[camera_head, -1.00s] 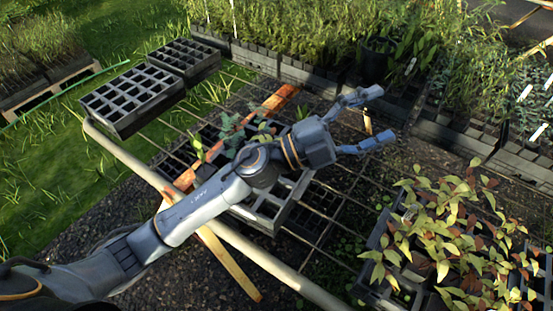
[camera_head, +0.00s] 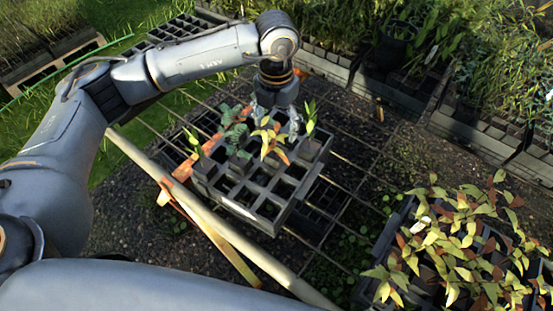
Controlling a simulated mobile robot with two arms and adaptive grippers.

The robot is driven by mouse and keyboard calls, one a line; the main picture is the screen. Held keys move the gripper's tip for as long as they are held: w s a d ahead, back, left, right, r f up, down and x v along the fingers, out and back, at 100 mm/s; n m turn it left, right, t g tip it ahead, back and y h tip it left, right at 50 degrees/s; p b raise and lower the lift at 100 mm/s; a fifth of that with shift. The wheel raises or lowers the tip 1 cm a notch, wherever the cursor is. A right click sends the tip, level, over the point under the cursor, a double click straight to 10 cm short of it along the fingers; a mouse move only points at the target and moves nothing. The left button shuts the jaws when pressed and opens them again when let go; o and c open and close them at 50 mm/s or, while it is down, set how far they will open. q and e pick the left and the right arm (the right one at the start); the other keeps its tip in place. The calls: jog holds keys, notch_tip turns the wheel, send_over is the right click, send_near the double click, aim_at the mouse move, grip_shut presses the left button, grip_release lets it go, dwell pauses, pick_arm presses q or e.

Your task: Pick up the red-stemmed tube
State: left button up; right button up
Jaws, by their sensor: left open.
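A grey cell tray (camera_head: 255,203) sits on the wire-mesh bench with several planted tubes in its far part. The plant with yellow-green and orange-red leaves (camera_head: 270,143) stands among them and best fits the red-stemmed tube; its stem and tube are too small to make out. Beside it are a blue-green plant (camera_head: 237,132) and green shoots at the left (camera_head: 193,138) and right (camera_head: 311,119). My left gripper (camera_head: 274,120) points down, open, just behind the reddish plant, whose leaves overlap it. I cannot tell whether they touch. My right gripper is not in view.
A large tray of yellow-and-red-leaved plants (camera_head: 455,245) stands at the lower right. Black crates of plants line the back. An empty cell tray (camera_head: 165,36) is at the upper left, partly behind my arm. A pale rail (camera_head: 218,232) runs along the bench's near edge.

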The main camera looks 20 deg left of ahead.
aim_at(275, 151)
pick_arm(q)
notch_tip(275, 151, down, 6)
jog(key=shift+f+p, duration=0.15)
jog(key=shift+p, duration=0.25)
jog(key=f, duration=0.1)
jog(key=f+p, duration=0.1)
jog(key=f, duration=0.2)
jog(key=shift+w+a+f+p, duration=0.1)
jog(key=shift+w+a+p, duration=0.1)
jog(key=shift+w+p, duration=0.1)
jog(key=shift+f, duration=0.55)
grip_shut()
